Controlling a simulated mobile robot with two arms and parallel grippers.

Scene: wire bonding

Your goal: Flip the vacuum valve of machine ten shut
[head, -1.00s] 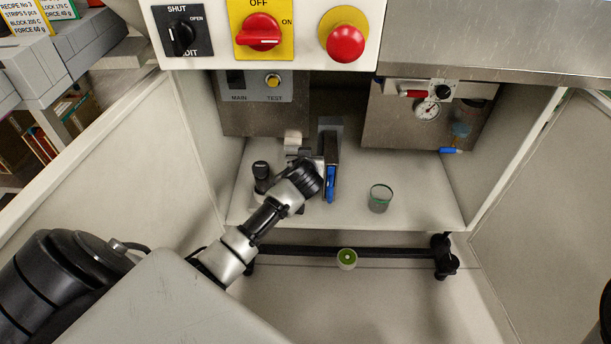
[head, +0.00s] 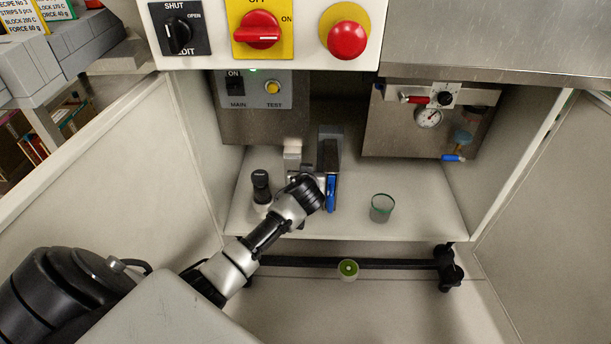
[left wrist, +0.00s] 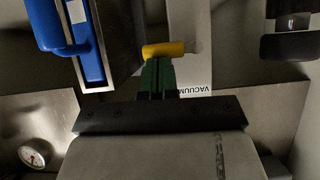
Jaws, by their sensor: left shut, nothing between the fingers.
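The vacuum valve shows in the left wrist view as a yellow lever (left wrist: 163,49), lying roughly crosswise, beside a pale plate with an upside-down VACUUM label (left wrist: 200,91). My left gripper (left wrist: 158,64) is shut and empty, its dark green fingertips right at the lever; I cannot tell whether they touch it. In the head view my left arm reaches into the bay beside a blue part (head: 330,193), and its wrist hides the fingertips and lever. My right gripper is in neither view now.
The blue part (left wrist: 83,40) stands close to the fingers in the left wrist view. A pressure gauge (head: 428,117) hangs at upper right. The shelf around the cup is clear.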

